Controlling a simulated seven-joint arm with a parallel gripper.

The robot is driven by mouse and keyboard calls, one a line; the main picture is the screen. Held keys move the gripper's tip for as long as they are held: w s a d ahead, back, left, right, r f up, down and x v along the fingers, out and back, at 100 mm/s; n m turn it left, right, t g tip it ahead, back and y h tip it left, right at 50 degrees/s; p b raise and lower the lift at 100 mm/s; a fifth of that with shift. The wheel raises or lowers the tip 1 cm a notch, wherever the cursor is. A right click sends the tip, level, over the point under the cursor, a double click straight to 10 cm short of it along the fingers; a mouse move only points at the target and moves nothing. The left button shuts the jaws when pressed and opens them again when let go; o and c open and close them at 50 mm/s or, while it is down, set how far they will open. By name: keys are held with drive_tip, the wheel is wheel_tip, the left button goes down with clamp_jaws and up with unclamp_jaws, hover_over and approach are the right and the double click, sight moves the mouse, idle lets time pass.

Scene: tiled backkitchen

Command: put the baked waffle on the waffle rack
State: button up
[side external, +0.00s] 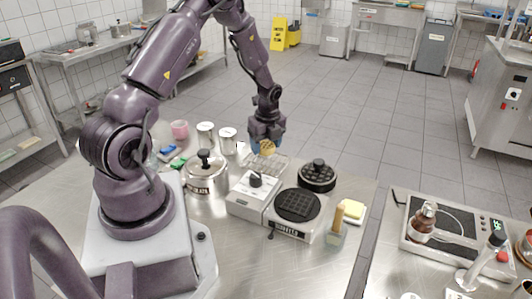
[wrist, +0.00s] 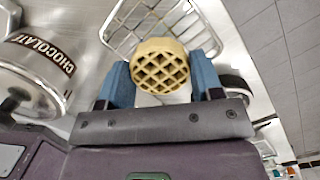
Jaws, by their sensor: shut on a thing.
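The baked waffle (wrist: 160,66) is round and golden with a grid pattern. My gripper (wrist: 162,84) is shut on it, with a blue finger at each side. In the side external view the waffle (side external: 266,149) shows between the fingertips of my gripper (side external: 267,146), held up above the counter. The waffle rack (wrist: 148,16) is a wire rack with raised edges; in the wrist view it lies behind and beyond the waffle, which hides part of it. In the side external view the rack (side external: 270,163) shows just below my gripper.
The waffle iron (side external: 297,205) stands open at the front right, its round black lid (side external: 318,174) behind it. A lidded chocolate pot (side external: 205,174) stands left of the rack. Two metal canisters (side external: 228,139) and a pink cup (side external: 180,129) stand at the back left.

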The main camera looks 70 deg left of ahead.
sight(267, 145)
drive_tip(key=shift+w+a+f, duration=0.1)
drive_tip(key=shift+f, duration=1.55)
drive_tip(key=shift+f, duration=0.1)
drive_tip(key=o, duration=0.9)
drive_tip(key=r, duration=0.4)
drive_tip(key=d+r, duration=0.1)
drive_tip(key=r, duration=0.7)
drive_tip(key=shift+w+d, duration=0.15)
drive_tip(key=shift+d, duration=0.15)
drive_tip(key=d+r+n+t, duration=0.1)
drive_tip(key=d+r+n, duration=0.3)
drive_tip(key=d+r, duration=0.55)
drive_tip(key=s+d+r+n+t, duration=0.1)
drive_tip(key=s+d+r+n, duration=0.2)
drive_tip(key=s+d+n, duration=0.1)
drive_tip(key=s+d+r+n+t+h, duration=0.1)
drive_tip(key=s+d+r+n+t, duration=0.1)
drive_tip(key=s+d+r+n, duration=0.2)
drive_tip(key=s+d+r+n+t, duration=0.1)
drive_tip(key=s+d+r+n, duration=0.2)
drive_tip(key=d, duration=0.5)
drive_tip(key=shift+s+r+n+t, duration=0.4)
drive_tip(key=shift+s+r, duration=0.25)
drive_tip(key=shift+s, duration=0.3)
